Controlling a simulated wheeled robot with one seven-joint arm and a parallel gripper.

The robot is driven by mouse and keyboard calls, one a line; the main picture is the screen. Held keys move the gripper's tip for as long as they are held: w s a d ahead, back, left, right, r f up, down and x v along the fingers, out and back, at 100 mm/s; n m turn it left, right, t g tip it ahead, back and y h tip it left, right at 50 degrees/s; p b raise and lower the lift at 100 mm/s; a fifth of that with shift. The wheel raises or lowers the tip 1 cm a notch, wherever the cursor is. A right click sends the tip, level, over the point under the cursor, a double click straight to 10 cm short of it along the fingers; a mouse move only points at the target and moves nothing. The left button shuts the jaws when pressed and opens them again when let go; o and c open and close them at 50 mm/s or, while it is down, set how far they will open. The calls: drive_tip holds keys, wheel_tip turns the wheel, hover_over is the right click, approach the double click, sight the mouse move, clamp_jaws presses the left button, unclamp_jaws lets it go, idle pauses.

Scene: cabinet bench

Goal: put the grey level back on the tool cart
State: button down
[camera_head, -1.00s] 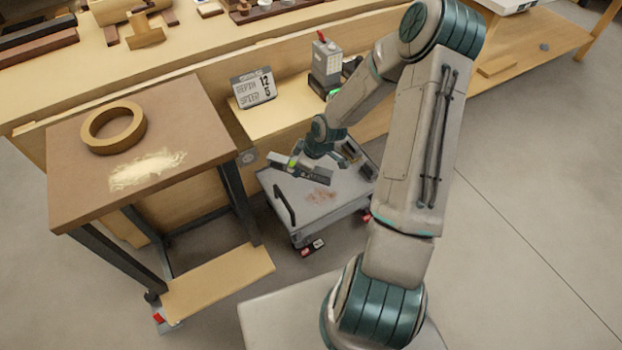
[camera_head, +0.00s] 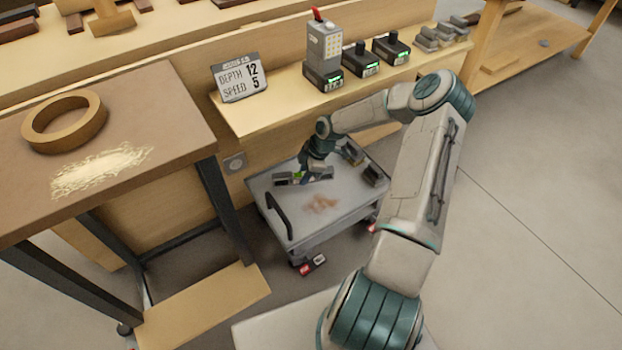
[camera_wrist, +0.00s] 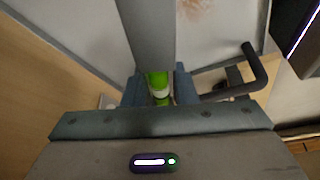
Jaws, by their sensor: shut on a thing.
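The grey level is a grey bar with a bright green vial section; its end shows in the head view (camera_head: 284,179) and its bar fills the top middle of the wrist view (camera_wrist: 146,35). My gripper (camera_head: 305,177) is shut on the level at the green part, also seen in the wrist view (camera_wrist: 158,88). The tool cart (camera_head: 345,205) is a low grey cart with a dark handle. The level is over the back left part of its top. I cannot tell whether the level touches the cart.
Dark blocks (camera_head: 371,174) sit at the cart's right side. A wooden shelf (camera_head: 262,122) with battery chargers and a depth sign (camera_head: 240,78) is behind. A brown table (camera_head: 170,115) with a wooden ring (camera_head: 64,122) stands left. The cart's front middle is clear, with a rusty stain.

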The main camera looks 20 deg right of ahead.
drive_tip(key=w+d+f+b, duration=0.1)
drive_tip(key=w+d+f, duration=0.1)
drive_tip(key=w+d+f+b, duration=0.1)
drive_tip(key=w+d+f, duration=0.1)
drive_tip(key=w, duration=0.1)
drive_tip(key=shift+w+d+f, duration=0.15)
drive_tip(key=shift+d, duration=0.1)
drive_tip(key=shift+f+b, duration=0.95)
drive_tip(key=shift+f, duration=0.95)
drive_tip(key=shift+f, duration=0.15)
drive_tip(key=c, duration=1.2)
unclamp_jaws()
drive_tip(key=shift+o, duration=0.2)
drive_tip(key=p+v, duration=0.2)
drive_tip(key=v, duration=0.5)
drive_tip(key=shift+r+p, duration=0.35)
drive_tip(key=shift+r, duration=0.05)
